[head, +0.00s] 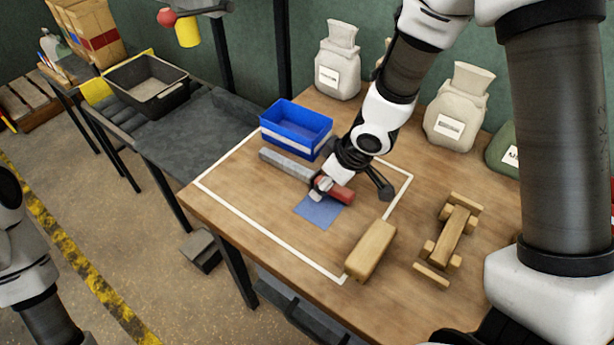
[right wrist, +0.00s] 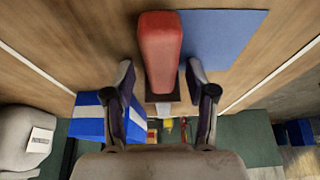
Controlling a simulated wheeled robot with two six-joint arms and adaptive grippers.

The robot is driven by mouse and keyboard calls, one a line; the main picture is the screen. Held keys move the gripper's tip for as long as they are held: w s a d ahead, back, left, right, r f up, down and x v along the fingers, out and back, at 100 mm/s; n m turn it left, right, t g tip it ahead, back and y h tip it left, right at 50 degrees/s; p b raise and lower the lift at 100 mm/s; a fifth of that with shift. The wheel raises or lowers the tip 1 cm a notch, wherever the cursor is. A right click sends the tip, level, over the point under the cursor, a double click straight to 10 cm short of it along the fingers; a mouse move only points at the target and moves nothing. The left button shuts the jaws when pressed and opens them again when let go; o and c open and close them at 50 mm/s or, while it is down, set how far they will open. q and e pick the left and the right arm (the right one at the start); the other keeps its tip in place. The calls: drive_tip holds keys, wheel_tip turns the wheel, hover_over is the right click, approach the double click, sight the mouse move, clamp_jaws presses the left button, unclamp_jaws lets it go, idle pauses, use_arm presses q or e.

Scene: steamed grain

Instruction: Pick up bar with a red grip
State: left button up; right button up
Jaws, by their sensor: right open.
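The bar (head: 284,163) is a grey block with a red grip (head: 343,195) at its right end. It lies on the wooden table, between the blue bin and a flat blue square (head: 318,212). My right gripper (head: 327,187) is low over the bar near the red grip. In the right wrist view the red grip (right wrist: 160,50) appears between the two fingertips of my right gripper (right wrist: 161,80), with a gap on each side. The gripper is open; the grey part is mostly hidden there. My left arm shows at the left edge, but its gripper is out of view.
A blue bin (head: 297,128) stands behind the bar. A wooden block (head: 371,249) and a wooden toy-like piece (head: 449,236) lie to the right. Sacks (head: 458,108) stand at the back. White lines outline a mostly clear area of the table (head: 245,215).

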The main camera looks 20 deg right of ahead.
drive_tip(key=shift+s+r, duration=0.15)
clamp_jaws()
drive_tip(key=shift+r, duration=0.1)
